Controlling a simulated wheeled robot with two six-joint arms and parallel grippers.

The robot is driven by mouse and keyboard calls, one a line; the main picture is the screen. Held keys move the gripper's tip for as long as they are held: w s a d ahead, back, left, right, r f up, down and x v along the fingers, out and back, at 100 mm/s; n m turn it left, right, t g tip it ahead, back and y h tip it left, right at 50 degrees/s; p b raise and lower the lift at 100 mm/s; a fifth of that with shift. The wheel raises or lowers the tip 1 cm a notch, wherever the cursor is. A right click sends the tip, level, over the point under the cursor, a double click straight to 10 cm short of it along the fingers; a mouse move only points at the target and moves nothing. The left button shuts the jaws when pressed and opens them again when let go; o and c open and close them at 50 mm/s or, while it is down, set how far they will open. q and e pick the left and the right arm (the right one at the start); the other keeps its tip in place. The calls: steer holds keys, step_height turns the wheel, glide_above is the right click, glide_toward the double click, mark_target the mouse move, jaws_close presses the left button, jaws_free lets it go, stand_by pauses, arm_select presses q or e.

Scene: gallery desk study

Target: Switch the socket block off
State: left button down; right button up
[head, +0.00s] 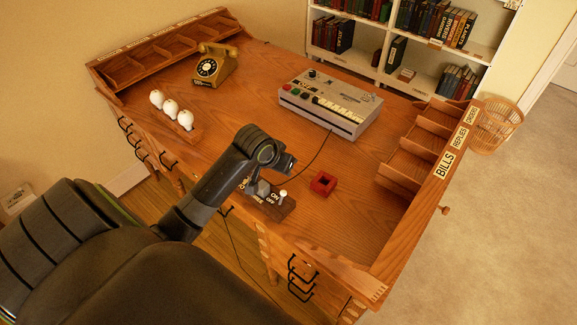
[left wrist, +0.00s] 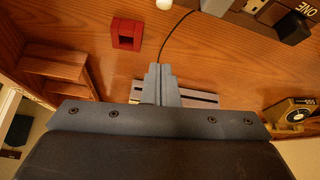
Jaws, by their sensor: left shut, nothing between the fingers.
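The socket block (head: 287,209) is a dark wooden strip at the desk's front edge, partly hidden behind my left gripper. A white-knobbed lever (head: 283,194) stands at its right end beside ON and OFF lettering. I cannot tell which way the lever is thrown. My left gripper (head: 263,187) is shut and empty, close over the block and just left of the lever. In the left wrist view the shut fingers (left wrist: 160,82) point toward the desk top, with the white knob (left wrist: 164,4) at the top edge. The block (left wrist: 250,18) shows at top right with a dark plug (left wrist: 290,27). My right gripper is out of view.
A red square holder (head: 323,183) lies right of the block. A grey keyed machine (head: 330,105), a gold telephone (head: 214,65) and white bulbs (head: 171,108) stand farther back. A letter rack (head: 425,150) lines the right side. A black cord crosses the desk.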

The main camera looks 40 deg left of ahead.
mark_target(282, 197)
arm_select(q)
steer(key=shift+f, duration=0.1)
steer(key=f+p, duration=0.1)
steer(key=f, duration=0.2)
steer(key=w+f+p, duration=0.1)
steer(key=f, duration=0.2)
steer(key=w+f, duration=0.1)
steer(key=f, duration=0.2)
steer(key=shift+w+p, duration=0.15)
steer(key=shift+p, duration=0.25)
steer(key=shift+s+d, duration=0.1)
steer(key=shift+s, duration=0.45)
steer(key=shift+f, duration=0.2)
steer(key=shift+w, duration=0.1)
